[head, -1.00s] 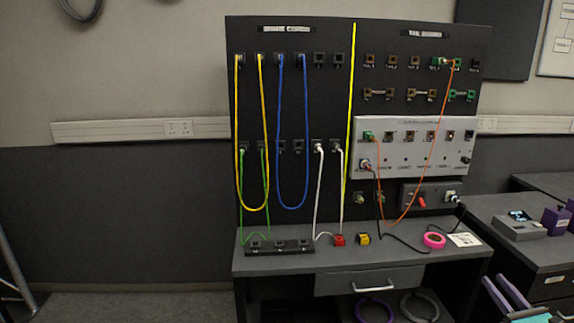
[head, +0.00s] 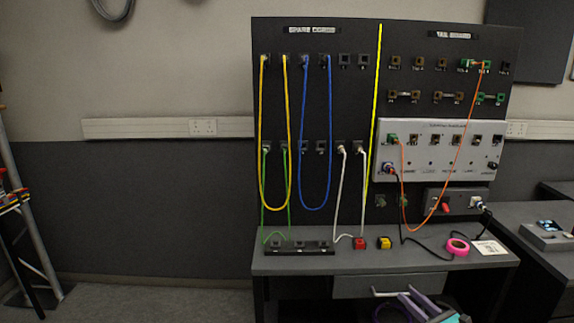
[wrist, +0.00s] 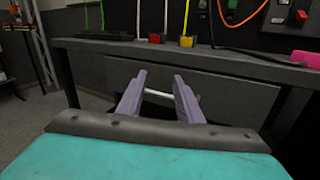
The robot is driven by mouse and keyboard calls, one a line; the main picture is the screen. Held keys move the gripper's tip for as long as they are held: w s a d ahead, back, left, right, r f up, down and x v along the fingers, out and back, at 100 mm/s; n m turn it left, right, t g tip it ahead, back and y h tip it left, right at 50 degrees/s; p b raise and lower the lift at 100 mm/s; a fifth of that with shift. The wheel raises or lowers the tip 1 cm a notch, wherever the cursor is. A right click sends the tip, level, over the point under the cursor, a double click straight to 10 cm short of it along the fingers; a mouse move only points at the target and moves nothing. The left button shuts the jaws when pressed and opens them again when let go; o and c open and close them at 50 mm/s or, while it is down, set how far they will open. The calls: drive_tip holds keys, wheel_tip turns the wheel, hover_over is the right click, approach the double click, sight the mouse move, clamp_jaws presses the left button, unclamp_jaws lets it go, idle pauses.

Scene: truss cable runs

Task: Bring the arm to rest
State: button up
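My gripper (head: 414,297) shows at the bottom of the head view, in front of the workbench, with purple fingers and a teal body. In the wrist view my gripper (wrist: 159,82) has its two fingers spread apart with nothing held between them. The drawer's pale bar handle (wrist: 159,93) appears between the fingers, beyond them. The gap between fingers and handle is hard to judge.
The workbench (head: 350,262) carries a black socket strip (head: 298,247), red block (head: 360,243), yellow block (head: 384,242) and pink tape ring (head: 457,246). A black panel (head: 345,100) holds yellow, blue, green, white and orange cables.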

drive_tip(key=a+f+n+g+y, duration=0.1)
drive_tip(key=a+f+n+g, duration=0.1)
drive_tip(key=a+f, duration=0.35)
drive_tip(key=s+a+f+n+g+y, duration=0.1)
drive_tip(key=a+f+n+g+y, duration=0.15)
drive_tip(key=a, duration=0.65)
drive_tip(key=a+f+n+g+y, duration=0.1)
drive_tip(key=a+f+g, duration=0.1)
drive_tip(key=a+f, duration=0.45)
drive_tip(key=s+a+f+n+g, duration=0.4)
drive_tip(key=s+a+f, duration=0.25)
drive_tip(key=a, duration=0.25)
drive_tip(key=s+a+f+n+g, duration=0.45)
drive_tip(key=s+a, duration=0.25)
drive_tip(key=a, duration=0.2)
drive_tip(key=s+a+f+n+g+h, duration=0.1)
drive_tip(key=s+f+n+g+h, duration=0.3)
drive_tip(key=s, duration=0.4)
drive_tip(key=s+f+n+g+h, duration=0.1)
drive_tip(key=s+f+n+g, duration=0.1)
drive_tip(key=s+f+n, duration=0.5)
drive_tip(key=s+d+f+n+g+h, duration=0.1)
drive_tip(key=s+d+n+h, duration=0.5)
drive_tip(key=d, duration=0.5)
drive_tip(key=shift+s+d+f+n+g, duration=0.2)
drive_tip(key=shift+s+n+g, duration=0.1)
drive_tip(key=shift+s+n, duration=0.55)
